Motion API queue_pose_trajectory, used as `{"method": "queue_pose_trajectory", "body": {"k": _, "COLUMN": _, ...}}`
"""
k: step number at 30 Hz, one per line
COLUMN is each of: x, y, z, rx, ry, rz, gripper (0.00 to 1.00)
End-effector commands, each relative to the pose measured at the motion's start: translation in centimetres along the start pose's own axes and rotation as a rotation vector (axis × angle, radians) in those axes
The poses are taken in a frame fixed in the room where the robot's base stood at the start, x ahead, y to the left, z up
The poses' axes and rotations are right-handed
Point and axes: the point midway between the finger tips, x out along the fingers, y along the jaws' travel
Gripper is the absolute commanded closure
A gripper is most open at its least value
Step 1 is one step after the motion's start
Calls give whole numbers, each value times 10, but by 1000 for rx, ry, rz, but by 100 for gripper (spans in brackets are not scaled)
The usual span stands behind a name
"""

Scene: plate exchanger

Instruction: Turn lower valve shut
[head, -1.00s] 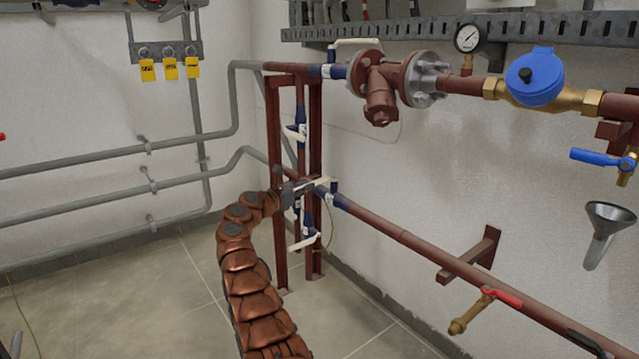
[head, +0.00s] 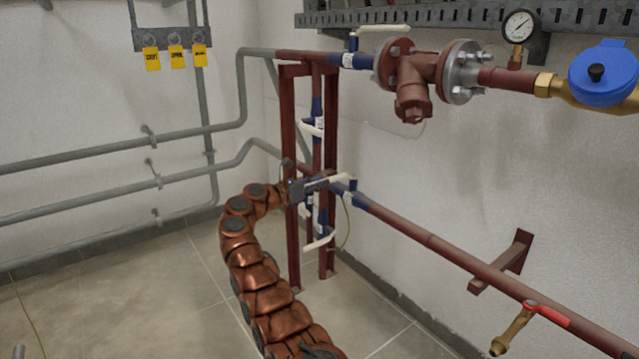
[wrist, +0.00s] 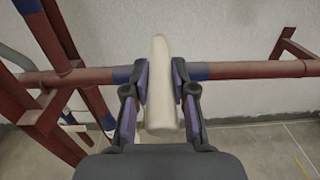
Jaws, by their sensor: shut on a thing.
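The lower pipe's valve has a blue body (head: 352,196) and a white lever handle (head: 343,177). My gripper (head: 316,184) is at this handle, at the end of my arm coming up from the lower picture. In the wrist view, the white handle (wrist: 160,85) stands between the two fingers of my gripper (wrist: 160,75), which is shut on it. There the handle lies crosswise over the red-brown pipe (wrist: 250,70), hiding the valve's middle. Blue parts show on either side of the fingers.
A red-brown frame (head: 288,130) stands left of the valve, carrying more white-handled valves (head: 313,127) above and below (head: 318,243). The upper pipe has a flanged strainer (head: 415,85) and a gauge (head: 518,27). A red-handled tap (head: 545,314) hangs lower right. Floor tiles (head: 150,290) are clear at left.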

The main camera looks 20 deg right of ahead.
Motion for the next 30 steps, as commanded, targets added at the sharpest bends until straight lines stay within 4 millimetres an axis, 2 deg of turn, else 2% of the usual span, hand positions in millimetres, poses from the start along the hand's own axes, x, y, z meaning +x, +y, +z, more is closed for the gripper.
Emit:
{"method": "queue_pose_trajectory", "body": {"k": 3, "x": 4, "y": -2, "z": 0, "rx": 0, "ry": -1, "rz": -5, "gripper": 100}}
{"method": "queue_pose_trajectory", "body": {"k": 4, "x": 4, "y": -2, "z": 1, "rx": 0, "ry": -1, "rz": -4, "gripper": 74}}
{"method": "queue_pose_trajectory", "body": {"k": 11, "x": -2, "y": 1, "z": 1, "rx": 0, "ry": -1, "rz": 4, "gripper": 50}}
{"method": "queue_pose_trajectory", "body": {"k": 23, "x": -8, "y": 2, "z": 1, "rx": 0, "ry": -2, "rz": 6, "gripper": 49}}
{"method": "queue_pose_trajectory", "body": {"k": 26, "x": -18, "y": 2, "z": 1, "rx": 3, "ry": -3, "rz": 6, "gripper": 49}}
{"method": "queue_pose_trajectory", "body": {"k": 30, "x": -41, "y": 2, "z": 1, "rx": 2, "ry": -2, "rz": 9, "gripper": 49}}
